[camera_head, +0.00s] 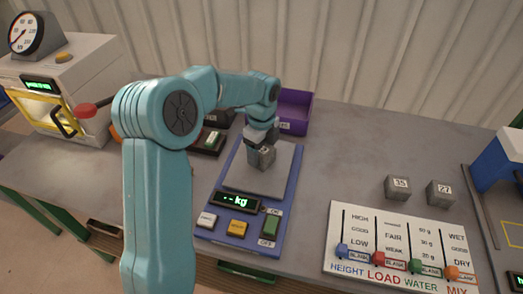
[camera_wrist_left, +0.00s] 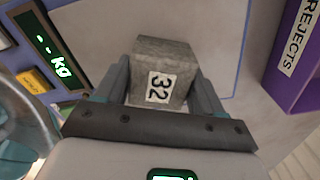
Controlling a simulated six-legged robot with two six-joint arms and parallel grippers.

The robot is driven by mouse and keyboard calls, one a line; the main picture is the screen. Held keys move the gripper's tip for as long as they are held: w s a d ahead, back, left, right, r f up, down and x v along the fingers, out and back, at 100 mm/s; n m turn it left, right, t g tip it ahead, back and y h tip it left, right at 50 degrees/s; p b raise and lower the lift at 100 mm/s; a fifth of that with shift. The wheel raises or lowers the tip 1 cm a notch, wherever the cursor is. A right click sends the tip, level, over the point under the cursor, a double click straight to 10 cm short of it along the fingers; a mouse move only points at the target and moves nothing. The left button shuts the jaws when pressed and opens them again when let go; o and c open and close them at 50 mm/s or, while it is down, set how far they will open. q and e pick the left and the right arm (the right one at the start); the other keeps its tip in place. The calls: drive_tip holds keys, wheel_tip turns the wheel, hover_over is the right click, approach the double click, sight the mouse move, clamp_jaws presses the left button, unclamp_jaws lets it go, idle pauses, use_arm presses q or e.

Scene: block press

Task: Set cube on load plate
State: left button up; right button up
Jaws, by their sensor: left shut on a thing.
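A grey cube marked 32 (camera_head: 263,157) is held in my left gripper (camera_head: 262,146), over the grey plate (camera_head: 242,180) of the blue scale (camera_head: 217,208). In the left wrist view the same cube (camera_wrist_left: 163,72) sits between the two fingers of my left gripper (camera_wrist_left: 160,88), which press on its sides. I cannot tell whether the cube touches the plate. The scale display (camera_head: 236,201) reads "-- kg". My right gripper does not show.
Two cubes, marked 35 (camera_head: 397,187) and 27 (camera_head: 440,193), stand behind the slider board (camera_head: 395,245) at right. A purple REJECTS bin (camera_head: 297,110) is behind the scale. A machine with a dial (camera_head: 62,85) stands at left.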

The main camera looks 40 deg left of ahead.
sight(262, 149)
use_arm(q)
drive_tip(key=shift+s+d+r, duration=0.15)
drive_tip(key=shift+s+r, duration=0.05)
drive_tip(key=shift+s, duration=0.05)
drive_tip(key=shift+f, duration=0.1)
drive_tip(key=o, duration=1.4)
drive_tip(key=shift+w+f, duration=0.2)
drive_tip(key=shift+s+r, duration=0.15)
drive_tip(key=shift+r, duration=0.25)
wheel_tip(262, 149, up, 12)
drive_tip(key=shift+f+p, duration=0.15)
drive_tip(key=shift+p, duration=0.2)
